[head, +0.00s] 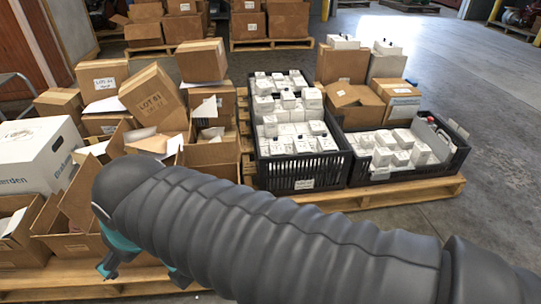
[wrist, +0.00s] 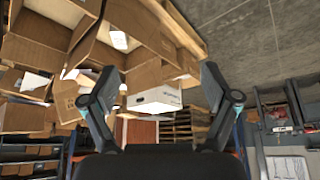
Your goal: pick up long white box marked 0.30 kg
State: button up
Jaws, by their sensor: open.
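Several small white boxes fill the black crate (head: 305,168) in the middle of the head view and the right black crate (head: 400,174). A longer pale box (head: 434,138) leans at the right end of the right crate. The weight marks are too small to read, so I cannot tell which box bears 0.30 kg. My gripper (wrist: 157,88) is open and empty in the wrist view, its two dark fingers spread wide. In the head view its teal parts show low at the left, over the front of the left pallet, well away from the crates.
Open cardboard boxes (head: 210,155) crowd the left pallet, beside a large white carton (head: 35,155) that also shows in the wrist view (wrist: 155,99). Brown cartons (head: 345,64) stand behind the right crate. My arm covers the lower middle. Concrete floor (head: 480,90) is clear at right.

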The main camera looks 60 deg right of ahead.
aim_at(383, 138)
jog(key=z, duration=3.15)
jog(key=i, duration=1.45)
jog(key=u, duration=0.65)
